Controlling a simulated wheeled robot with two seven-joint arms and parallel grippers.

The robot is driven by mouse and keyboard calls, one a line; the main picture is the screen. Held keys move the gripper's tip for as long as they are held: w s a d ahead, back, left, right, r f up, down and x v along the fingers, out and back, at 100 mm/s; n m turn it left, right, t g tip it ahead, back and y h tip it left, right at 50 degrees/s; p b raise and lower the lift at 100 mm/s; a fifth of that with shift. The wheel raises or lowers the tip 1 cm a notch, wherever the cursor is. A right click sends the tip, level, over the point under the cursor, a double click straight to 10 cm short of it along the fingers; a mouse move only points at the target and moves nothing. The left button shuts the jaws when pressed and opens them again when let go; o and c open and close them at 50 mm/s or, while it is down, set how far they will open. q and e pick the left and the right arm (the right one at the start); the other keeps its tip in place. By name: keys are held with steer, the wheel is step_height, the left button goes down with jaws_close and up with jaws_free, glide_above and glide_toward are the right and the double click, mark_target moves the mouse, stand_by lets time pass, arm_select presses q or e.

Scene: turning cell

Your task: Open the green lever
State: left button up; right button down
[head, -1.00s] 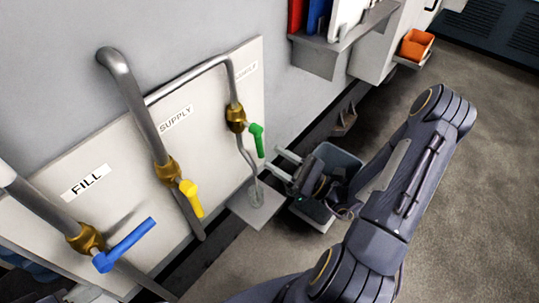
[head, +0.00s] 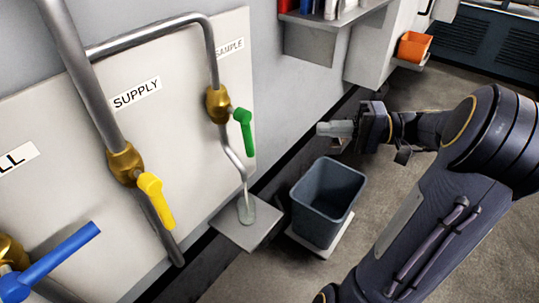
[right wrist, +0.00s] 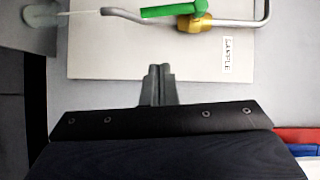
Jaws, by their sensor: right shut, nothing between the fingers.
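The green lever (head: 243,131) hangs down from the brass valve (head: 217,103) beside the SAMPLE label, along its pipe. In the right wrist view the green lever (right wrist: 174,10) lies sideways near the top, beside the brass valve (right wrist: 195,24). My right gripper (head: 322,129) is to the right of the lever in the head view, apart from it, with its fingers together and empty. In the right wrist view the closed fingers (right wrist: 159,72) point toward the panel, below the lever. My left gripper is not in view.
A yellow lever (head: 155,200) under SUPPLY and a blue lever (head: 50,261) stand to the left. Below the green lever's pipe a clear cup (head: 246,210) sits on a small shelf (head: 228,227). A grey bin (head: 325,201) stands below my right gripper.

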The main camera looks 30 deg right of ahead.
steer(key=b, duration=0.1)
glide_toward(247, 136)
steer(key=w+a+f, duration=0.3)
steer(key=w, duration=0.2)
steer(key=shift+w+a, duration=0.2)
steer(key=shift+f, duration=0.15)
steer(key=shift+s+a+f+m+y+b, duration=0.15)
steer(key=shift+a+m+b, duration=0.15)
steer(key=shift+a+b, duration=0.1)
steer(key=shift+s+a+f+m+y+b, duration=0.1)
steer(key=shift+s+a+m+y+b, duration=0.1)
steer(key=shift+a+m+b, duration=0.15)
steer(key=shift+a, duration=0.1)
